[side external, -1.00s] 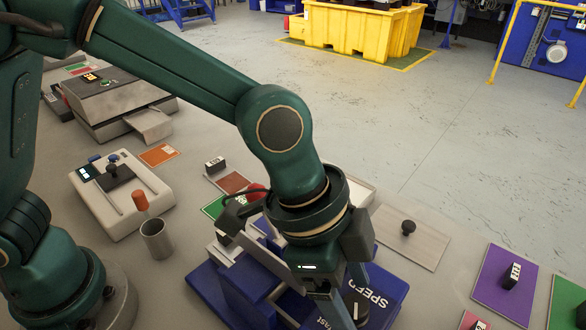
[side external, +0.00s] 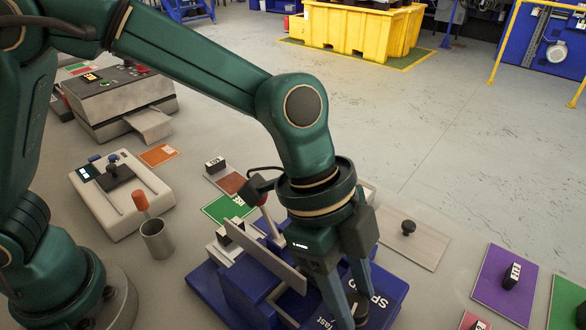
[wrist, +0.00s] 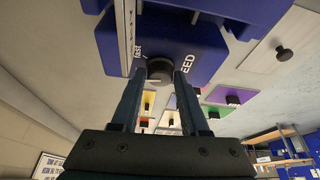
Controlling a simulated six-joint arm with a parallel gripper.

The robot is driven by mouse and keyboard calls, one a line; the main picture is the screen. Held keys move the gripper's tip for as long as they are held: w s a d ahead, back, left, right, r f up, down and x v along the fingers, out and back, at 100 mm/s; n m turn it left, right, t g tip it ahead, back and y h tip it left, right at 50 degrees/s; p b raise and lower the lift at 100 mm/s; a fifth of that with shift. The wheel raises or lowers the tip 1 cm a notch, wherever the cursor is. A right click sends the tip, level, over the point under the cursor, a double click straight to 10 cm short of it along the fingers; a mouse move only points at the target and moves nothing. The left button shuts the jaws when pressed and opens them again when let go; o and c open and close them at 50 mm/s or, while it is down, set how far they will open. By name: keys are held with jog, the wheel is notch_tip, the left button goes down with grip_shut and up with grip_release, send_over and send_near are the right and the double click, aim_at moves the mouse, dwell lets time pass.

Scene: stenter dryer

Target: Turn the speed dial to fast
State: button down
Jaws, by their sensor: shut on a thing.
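The speed dial is a black round knob (wrist: 160,70) on the blue speed panel (wrist: 190,35), seen in the wrist view. White lettering stands beside it, with "fast" to its upper left and part of "SPEED" to its right. My gripper (wrist: 160,77) has one finger on each side of the knob and is shut on it. In the side view, my gripper (side external: 346,312) points down at the panel (side external: 388,292), with "fast" lettering just left of the fingers. The fingers hide much of the dial there, and I cannot tell where its pointer sits.
A raised blue fixture with a grey plate (side external: 268,258) stands close left of my gripper. A grey board with a black knob (side external: 408,228) lies to the right. A white control box (side external: 122,195) and a metal cup (side external: 157,240) stand further left.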

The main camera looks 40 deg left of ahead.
jog(key=m+g, duration=0.1)
jog(key=m, duration=0.3)
jog(key=shift+w+m+g, duration=0.15)
jog(key=shift+m+g, duration=0.15)
jog(key=shift+g, duration=0.1)
jog(key=shift+m+g+y, duration=0.5)
jog(key=shift+m+g, duration=0.2)
jog(key=shift+m, duration=1.1)
jog(key=shift+c, duration=2.1)
grip_release()
jog(key=shift+v, duration=2.6)
jog(key=shift+d, duration=0.1)
